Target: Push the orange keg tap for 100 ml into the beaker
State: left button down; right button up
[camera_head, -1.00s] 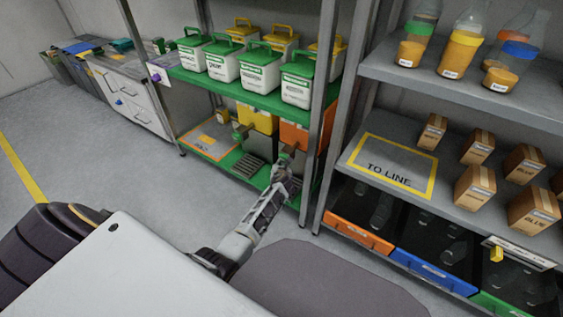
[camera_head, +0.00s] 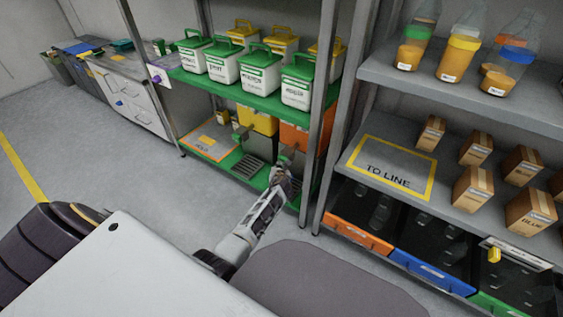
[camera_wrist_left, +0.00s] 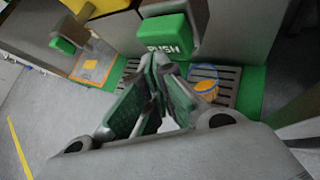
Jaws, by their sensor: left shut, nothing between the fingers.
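The orange keg (camera_head: 294,136) stands on the lower part of the green shelf in the head view, with its tap (camera_head: 287,154) facing out. In the left wrist view the tap's green pad marked PUSH (camera_wrist_left: 166,35) is just beyond my left gripper (camera_wrist_left: 163,62). The left gripper is shut and empty; I cannot tell whether its tips touch the pad. The beaker (camera_wrist_left: 206,86), with orange contents, stands on a slotted drip tray (camera_wrist_left: 226,78) to the right of the fingers. In the head view my left gripper (camera_head: 281,172) hides the beaker. My right gripper is not in view.
A yellow keg (camera_head: 258,119) stands to the left, with its own tap and drip tray (camera_head: 247,168). Shelf posts (camera_head: 325,110) rise close to the right of my arm. Lidded tubs (camera_head: 230,65) fill the shelf above. Open floor lies to the left.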

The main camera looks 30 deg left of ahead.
pick_arm(q)
jog(key=shift+s+p, duration=0.35)
jog(key=shift+s, duration=0.15)
jog(key=shift+s, duration=0.15)
jog(key=s+p, duration=0.2)
jog(key=s, duration=0.1)
jog(key=s+p, duration=0.1)
jog(key=shift+s+a, duration=0.25)
jog(key=shift+s, duration=0.1)
dwell(0.3)
dwell(2.9)
